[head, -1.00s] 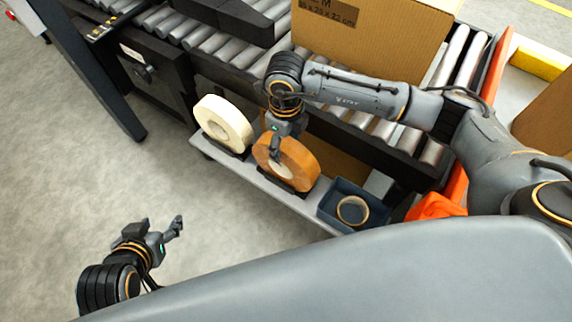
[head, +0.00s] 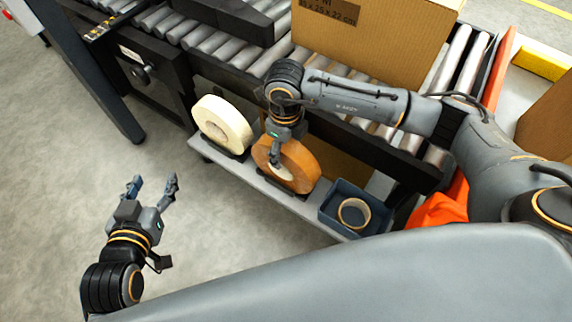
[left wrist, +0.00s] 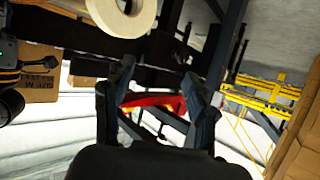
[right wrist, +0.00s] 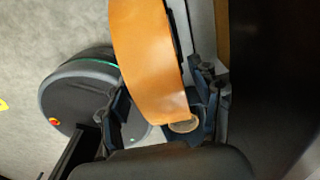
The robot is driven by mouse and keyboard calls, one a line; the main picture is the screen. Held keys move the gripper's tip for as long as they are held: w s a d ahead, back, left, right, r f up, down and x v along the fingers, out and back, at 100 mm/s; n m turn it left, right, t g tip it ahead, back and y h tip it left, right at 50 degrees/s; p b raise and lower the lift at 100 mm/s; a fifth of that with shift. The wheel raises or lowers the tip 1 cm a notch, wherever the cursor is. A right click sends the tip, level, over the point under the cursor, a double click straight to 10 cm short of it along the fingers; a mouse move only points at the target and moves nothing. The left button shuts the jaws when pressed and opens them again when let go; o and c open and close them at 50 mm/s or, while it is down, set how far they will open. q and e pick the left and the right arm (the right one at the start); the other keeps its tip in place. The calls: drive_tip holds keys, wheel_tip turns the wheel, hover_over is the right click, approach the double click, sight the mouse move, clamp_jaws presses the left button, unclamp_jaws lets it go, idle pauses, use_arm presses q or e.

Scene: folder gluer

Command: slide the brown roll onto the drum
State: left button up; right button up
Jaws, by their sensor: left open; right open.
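The brown roll (head: 300,163) stands upright in a dark holder on the grey shelf (head: 262,182), right of a cream roll (head: 222,122). My right gripper (head: 274,160) points down at the left part of the brown roll. In the right wrist view the brown roll (right wrist: 150,60) passes between the open fingers of my right gripper (right wrist: 160,108); I cannot tell whether they touch it. My left gripper (head: 155,184) is open and empty over the floor, left of the shelf. Its spread fingers also show in the left wrist view (left wrist: 158,90). I cannot make out the drum.
A blue bin (head: 331,222) with a small tan ring (head: 353,213) stands at the shelf's right end. Behind the shelf is a roller conveyor (head: 270,60) carrying a cardboard box (head: 385,40). The floor (head: 60,190) at the left is clear.

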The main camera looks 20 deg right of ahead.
drive_tip(key=shift+c, duration=0.4)
clamp_jaws()
drive_tip(key=shift+w+r, duration=0.1)
drive_tip(key=shift+r, duration=0.1)
